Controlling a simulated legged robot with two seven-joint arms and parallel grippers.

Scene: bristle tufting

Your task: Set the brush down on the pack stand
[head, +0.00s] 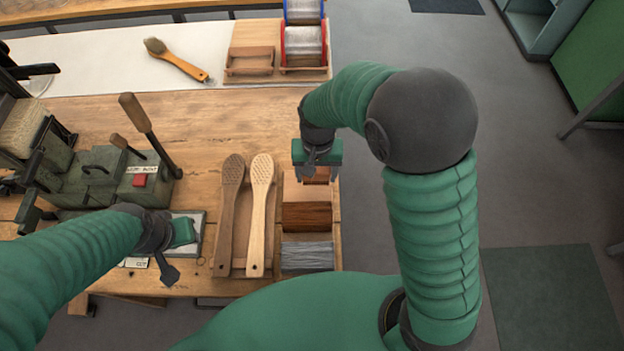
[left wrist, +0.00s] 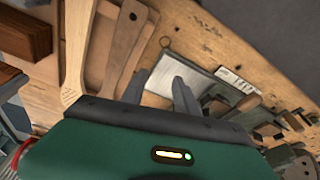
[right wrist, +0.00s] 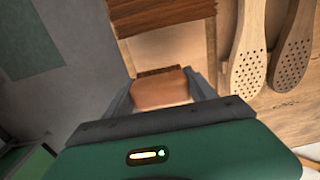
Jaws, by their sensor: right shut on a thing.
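I cannot tell for sure which thing is the pack stand; a small wooden frame (head: 250,61) stands on a board right of that brush. My right gripper (head: 315,172) is shut on a copper-brown piece with a dark brown edge, which shows between its fingers in the right wrist view (right wrist: 162,92). It is above the right end of the bench. My left gripper (left wrist: 162,86) is open and empty, over the bench's front edge near a grey plate.
Two perforated wooden brush bodies (head: 261,215) lie on a tray. Right of them are a dark brown bundle (head: 307,216) and a grey bundle (head: 307,256). A green machine (head: 110,170) with levers stands left. Spools (head: 303,45) stand at the back.

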